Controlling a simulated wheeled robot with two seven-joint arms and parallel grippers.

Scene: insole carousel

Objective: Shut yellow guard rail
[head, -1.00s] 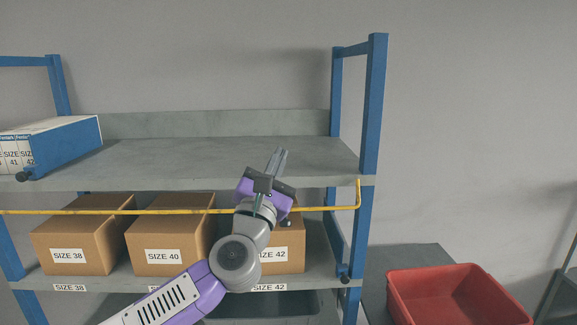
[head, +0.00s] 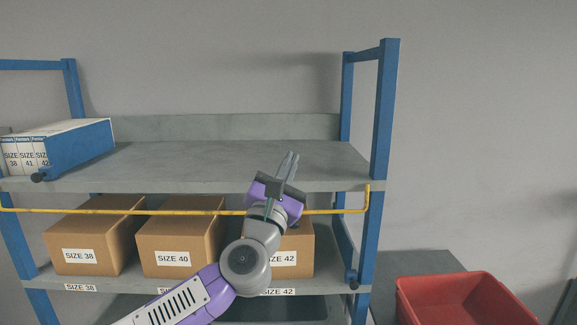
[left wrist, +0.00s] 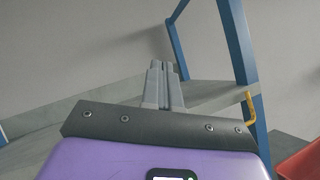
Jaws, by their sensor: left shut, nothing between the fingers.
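The yellow guard rail (head: 130,212) runs across the front of the blue rack, in front of the boxes on the lower shelf. Its right end bends up against the right post. My left gripper (head: 291,156) is in front of the rack, its fingers pointing up at the upper shelf's height. It is shut and empty, and its wrist hides part of the rail. In the left wrist view my left gripper (left wrist: 161,64) shows its fingers together, and the bent end of the yellow guard rail (left wrist: 250,104) is to their right. My right gripper is not in view.
Cartons marked SIZE 38 (head: 88,240), SIZE 40 (head: 180,240) and SIZE 42 (head: 300,245) stand on the lower shelf. A blue and white box (head: 80,145) is on the upper shelf's left. A red bin (head: 465,300) stands right of the rack. The upper shelf's middle (head: 210,160) is clear.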

